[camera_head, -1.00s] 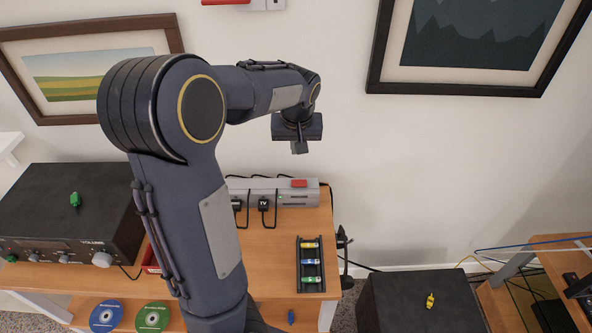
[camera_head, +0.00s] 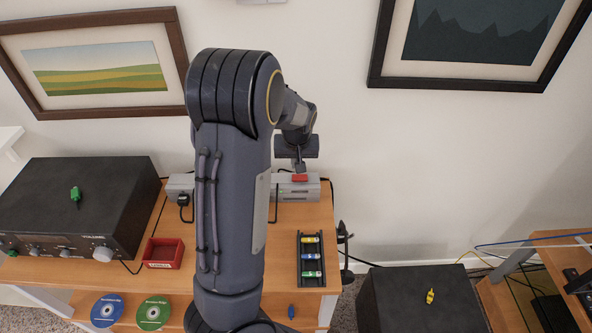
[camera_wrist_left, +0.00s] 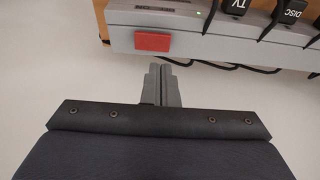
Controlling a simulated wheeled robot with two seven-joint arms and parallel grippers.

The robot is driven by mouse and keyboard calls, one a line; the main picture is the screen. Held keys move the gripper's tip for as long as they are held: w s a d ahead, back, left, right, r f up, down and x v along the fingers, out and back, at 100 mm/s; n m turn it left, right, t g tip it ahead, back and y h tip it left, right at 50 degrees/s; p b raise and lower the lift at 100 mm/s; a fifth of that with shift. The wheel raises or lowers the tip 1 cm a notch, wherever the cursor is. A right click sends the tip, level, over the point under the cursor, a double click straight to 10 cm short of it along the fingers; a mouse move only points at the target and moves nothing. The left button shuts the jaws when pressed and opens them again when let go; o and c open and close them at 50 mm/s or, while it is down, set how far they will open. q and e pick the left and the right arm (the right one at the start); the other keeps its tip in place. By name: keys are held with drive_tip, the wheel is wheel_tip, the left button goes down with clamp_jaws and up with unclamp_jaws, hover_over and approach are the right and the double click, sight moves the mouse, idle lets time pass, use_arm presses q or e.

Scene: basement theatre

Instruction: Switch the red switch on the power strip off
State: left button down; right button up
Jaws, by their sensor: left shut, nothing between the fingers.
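The grey power strip (camera_head: 314,188) lies along the back of the wooden desk, its middle hidden behind my left arm. Its red switch (camera_head: 299,178) is on the right end; the switch also shows in the left wrist view (camera_wrist_left: 153,41). My left gripper (camera_head: 299,166) is right above and behind the red switch in the head view, pointing down. In the left wrist view my left gripper (camera_wrist_left: 162,68) is shut and empty, its tips just short of the switch; I cannot tell whether they touch. A green light (camera_wrist_left: 198,10) glows on the strip. My right gripper is not in view.
Black plugs (camera_wrist_left: 237,5) sit in the strip near the switch. A black amplifier (camera_head: 75,205), a red tray (camera_head: 163,254) and a black rack of coloured pieces (camera_head: 311,260) stand on the desk. A framed picture (camera_head: 470,45) hangs on the wall.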

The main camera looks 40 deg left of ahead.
sight(296, 176)
use_arm(q)
drive_tip(key=shift+f, duration=1.75)
